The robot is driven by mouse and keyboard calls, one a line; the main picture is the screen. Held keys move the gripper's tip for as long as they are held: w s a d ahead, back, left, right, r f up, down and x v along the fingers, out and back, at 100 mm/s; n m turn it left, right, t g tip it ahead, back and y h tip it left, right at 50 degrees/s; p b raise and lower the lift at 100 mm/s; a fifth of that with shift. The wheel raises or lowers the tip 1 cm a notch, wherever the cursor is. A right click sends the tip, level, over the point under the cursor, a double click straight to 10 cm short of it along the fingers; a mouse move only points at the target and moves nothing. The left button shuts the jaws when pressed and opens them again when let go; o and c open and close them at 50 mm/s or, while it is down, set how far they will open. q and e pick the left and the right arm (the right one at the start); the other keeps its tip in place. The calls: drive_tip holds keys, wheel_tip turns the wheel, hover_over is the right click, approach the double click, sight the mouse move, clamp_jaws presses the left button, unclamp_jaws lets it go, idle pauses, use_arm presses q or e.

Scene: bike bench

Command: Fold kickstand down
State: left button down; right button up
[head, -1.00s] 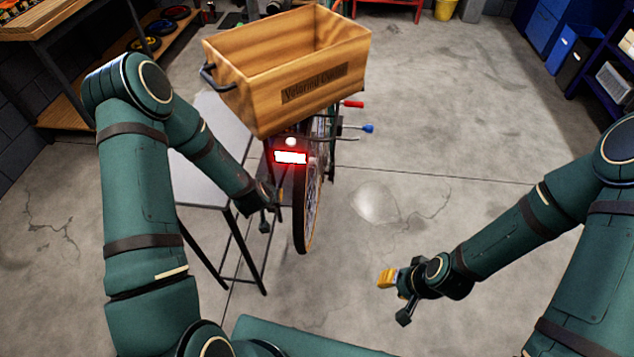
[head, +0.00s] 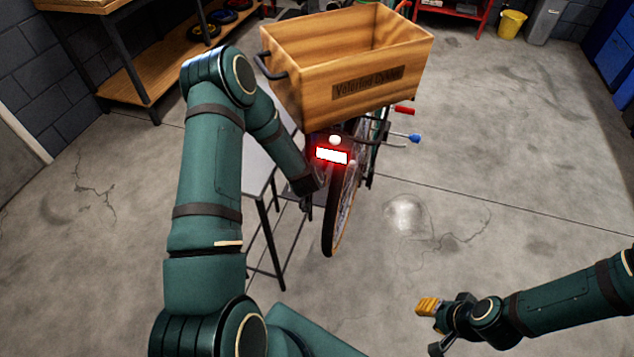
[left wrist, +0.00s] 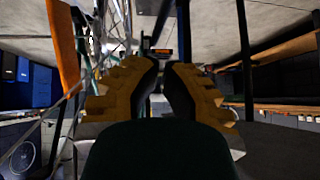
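The bicycle's rear wheel (head: 331,220) stands upright in the middle of the head view, below a lit red tail light (head: 332,155). My left gripper (head: 309,208) is low beside the wheel's left side, partly hidden by its own arm. In the left wrist view, its two yellow-padded fingers (left wrist: 165,68) lean toward each other with a narrow gap at the tips; nothing clearly shows between them. Spokes (left wrist: 112,35) show at that view's upper left. I cannot make out the kickstand in either view. My right gripper (head: 428,308) hangs over bare floor at lower right, apart from the bicycle.
A wooden crate (head: 300,85) sits above the rear wheel. A grey-topped table (head: 262,178) with dark legs stands close to the bicycle's left, behind my left arm. A wooden shelf unit (head: 140,75) is at the back left. The floor right of the bicycle is clear.

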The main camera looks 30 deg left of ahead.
use_arm(q)
drive_tip(key=w+a+f+b, duration=0.2)
drive_tip(key=w+f, duration=0.2)
drive_tip(key=f, duration=0.5)
drive_tip(key=shift+w+a+f+b, duration=0.15)
drive_tip(key=shift+w+f+b, duration=0.15)
drive_tip(key=shift+b, duration=0.1)
drive_tip(key=shift+f, duration=0.1)
